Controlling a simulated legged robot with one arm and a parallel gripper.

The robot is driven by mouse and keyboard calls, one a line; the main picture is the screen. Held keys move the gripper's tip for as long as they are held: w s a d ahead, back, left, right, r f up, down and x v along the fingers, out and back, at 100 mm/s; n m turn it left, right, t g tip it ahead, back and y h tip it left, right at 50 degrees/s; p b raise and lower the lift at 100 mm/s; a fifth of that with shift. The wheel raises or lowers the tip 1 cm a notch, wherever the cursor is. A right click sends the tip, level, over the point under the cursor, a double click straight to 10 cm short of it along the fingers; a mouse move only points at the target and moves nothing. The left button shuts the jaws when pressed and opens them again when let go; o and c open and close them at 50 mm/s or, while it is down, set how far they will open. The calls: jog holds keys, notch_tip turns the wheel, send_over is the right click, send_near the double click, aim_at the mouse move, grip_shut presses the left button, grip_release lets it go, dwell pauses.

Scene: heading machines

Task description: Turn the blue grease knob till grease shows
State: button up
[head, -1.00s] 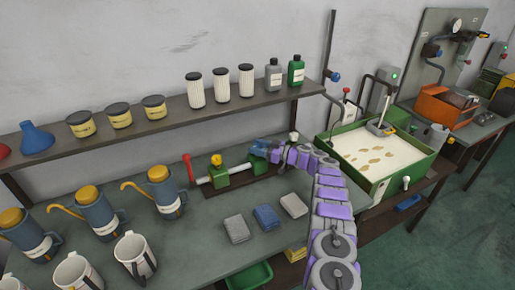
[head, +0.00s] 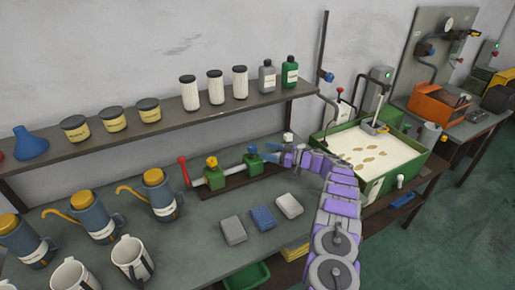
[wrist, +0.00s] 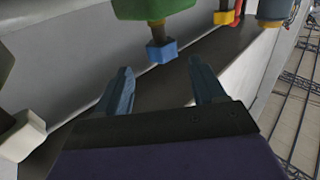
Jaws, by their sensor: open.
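The blue grease knob (head: 253,150) stands on top of the right green block (head: 254,164) of the pipe fitting on the bench. In the wrist view the knob (wrist: 161,50) shows at top centre on its short stem, below the green block (wrist: 152,8). My gripper (head: 271,152) is just right of the knob. In the wrist view my gripper (wrist: 160,70) is open and empty, its two fingers pointing towards the knob, which lies just beyond the tips. I cannot make out any grease.
A yellow knob (head: 211,162) sits on the left green block, with a red lever (head: 184,170) beside it. A white-capped post (head: 288,139) stands close to my gripper. Three cloth blocks (head: 263,217) lie in front. A shelf (head: 150,132) with jars runs behind.

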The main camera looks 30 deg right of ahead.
jog(key=p+v, duration=0.1)
jog(key=v, duration=0.9)
jog(key=shift+d, duration=0.15)
